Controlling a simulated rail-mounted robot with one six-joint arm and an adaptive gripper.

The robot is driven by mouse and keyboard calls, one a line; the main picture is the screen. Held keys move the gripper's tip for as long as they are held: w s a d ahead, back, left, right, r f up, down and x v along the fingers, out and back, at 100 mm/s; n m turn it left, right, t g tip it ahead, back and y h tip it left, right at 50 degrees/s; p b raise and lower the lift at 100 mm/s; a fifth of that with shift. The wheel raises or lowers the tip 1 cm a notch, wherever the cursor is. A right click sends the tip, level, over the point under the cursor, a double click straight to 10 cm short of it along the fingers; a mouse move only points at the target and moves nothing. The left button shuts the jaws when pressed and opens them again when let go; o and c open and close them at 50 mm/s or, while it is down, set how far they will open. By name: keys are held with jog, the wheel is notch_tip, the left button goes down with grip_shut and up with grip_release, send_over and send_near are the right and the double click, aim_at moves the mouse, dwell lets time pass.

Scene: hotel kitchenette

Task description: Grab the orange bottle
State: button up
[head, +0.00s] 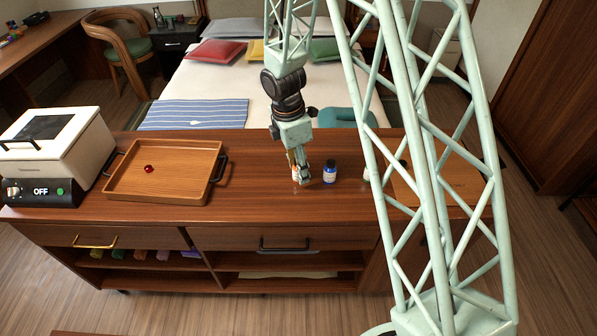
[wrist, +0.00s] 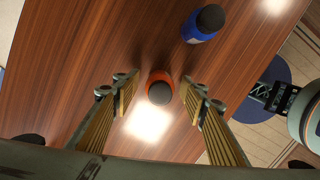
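The orange bottle (wrist: 160,88) stands between the two fingers of my gripper (wrist: 158,95) in the wrist view. It has a dark cap, and gaps show between it and each finger. The gripper is open. In the head view, my gripper (head: 300,174) is low over the counter, and the orange bottle is mostly hidden behind its fingers.
A wooden tray (head: 125,188) holding a small red round object (head: 149,169) lies left on the counter (head: 255,190). A white box-shaped appliance (head: 75,140) stands at far left. A wooden board (head: 405,189) lies at right. The counter between tray and gripper is clear.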

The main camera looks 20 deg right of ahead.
jog(key=shift+c, duration=0.2)
jog(key=c, duration=0.9)
jog(key=shift+r, duration=0.1)
jog(key=shift+r+p, duration=0.6)
jog(key=shift+r, duration=1.15)
jog(key=s, duration=0.5)
jog(key=s+r, duration=0.1)
jog(key=s, duration=1)
jog(key=shift+r+b, duration=0.15)
jog(key=shift+b, duration=0.2)
